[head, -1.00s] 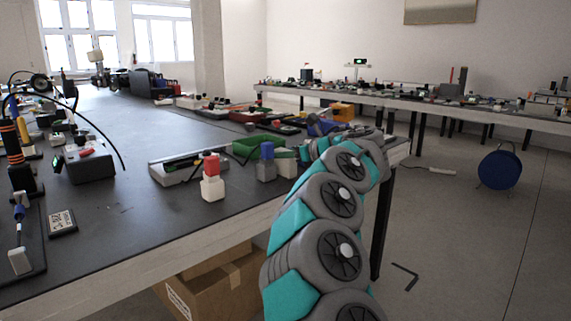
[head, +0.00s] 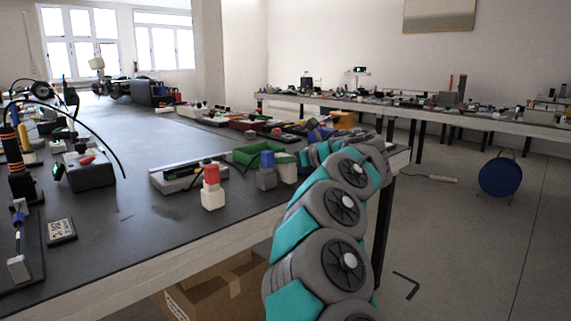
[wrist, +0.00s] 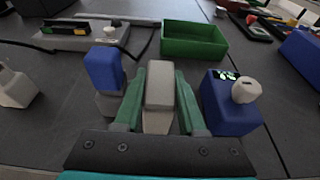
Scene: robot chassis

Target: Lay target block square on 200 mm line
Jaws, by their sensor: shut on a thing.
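My gripper (wrist: 160,100) has two green fingers closed on the sides of a pale grey-white block (wrist: 160,85) in the wrist view. The block stands upright between them; its lower end is partly hidden, so I cannot tell whether it touches the table. Just left is a blue block (wrist: 103,68) on a grey base, also seen in the head view (head: 267,159). In the head view a white block (head: 287,172) shows by the gripper end, partly covered. A red-topped white block (head: 212,190) stands nearer the table's front edge. I cannot make out a 200 mm line.
A blue box with a display and pale knob (wrist: 230,105) is close right of my gripper. A green tray (wrist: 193,40) lies beyond. A grey tray with black parts (head: 175,178) lies left. Open dark tabletop (head: 130,225) lies toward the front left.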

